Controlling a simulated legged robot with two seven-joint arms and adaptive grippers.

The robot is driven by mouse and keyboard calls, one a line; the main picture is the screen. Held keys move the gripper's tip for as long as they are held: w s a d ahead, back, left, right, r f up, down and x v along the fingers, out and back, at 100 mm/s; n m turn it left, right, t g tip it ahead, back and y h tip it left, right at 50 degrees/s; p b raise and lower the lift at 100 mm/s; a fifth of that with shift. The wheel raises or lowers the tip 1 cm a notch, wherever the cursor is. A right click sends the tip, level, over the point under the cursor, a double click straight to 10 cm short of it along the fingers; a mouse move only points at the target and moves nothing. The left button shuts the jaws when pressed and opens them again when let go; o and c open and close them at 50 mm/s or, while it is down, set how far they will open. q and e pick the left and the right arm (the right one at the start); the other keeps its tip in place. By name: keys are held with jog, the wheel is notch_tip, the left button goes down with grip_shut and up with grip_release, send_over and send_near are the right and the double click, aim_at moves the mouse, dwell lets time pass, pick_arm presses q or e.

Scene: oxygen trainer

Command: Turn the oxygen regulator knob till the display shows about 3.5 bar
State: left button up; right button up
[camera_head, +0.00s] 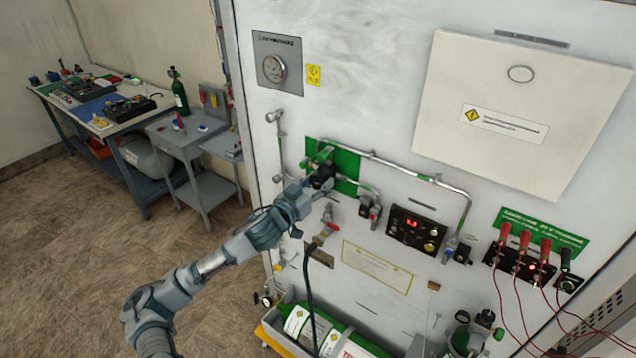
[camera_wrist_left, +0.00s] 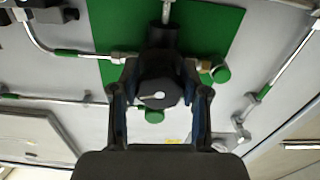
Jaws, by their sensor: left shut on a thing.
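The black regulator knob (camera_head: 323,175) sits on a green plate (camera_head: 347,166) on the white panel, and my left gripper (camera_head: 312,186) is at it. In the left wrist view the knob (camera_wrist_left: 160,94) faces the camera with a pale mark on its front. The fingers of my left gripper (camera_wrist_left: 161,100) are closed on both sides of it. The display (camera_head: 411,223), a black box with small red digits, is right of and below the knob. Its digits are too small to read. My right gripper is in neither view.
Metal pipes (camera_head: 430,181) run over the panel near the knob. A red-handled valve (camera_head: 325,233) and a black hose are below it. Red plugs (camera_head: 524,239) with cables are at the right. Gas cylinders (camera_head: 320,334) lie below. A workbench (camera_head: 105,110) stands at the far left.

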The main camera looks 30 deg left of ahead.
pick_arm(q)
jog(key=shift+a, duration=0.1)
jog(key=m+p, duration=0.2)
jog(key=m, duration=0.1)
jog(key=shift+r, duration=0.15)
jog(key=shift+a+m+p, duration=0.1)
jog(key=shift+m+p, duration=0.65)
jog(key=shift+m, duration=0.65)
jog(key=o, duration=1.1)
jog(key=shift+o, duration=0.2)
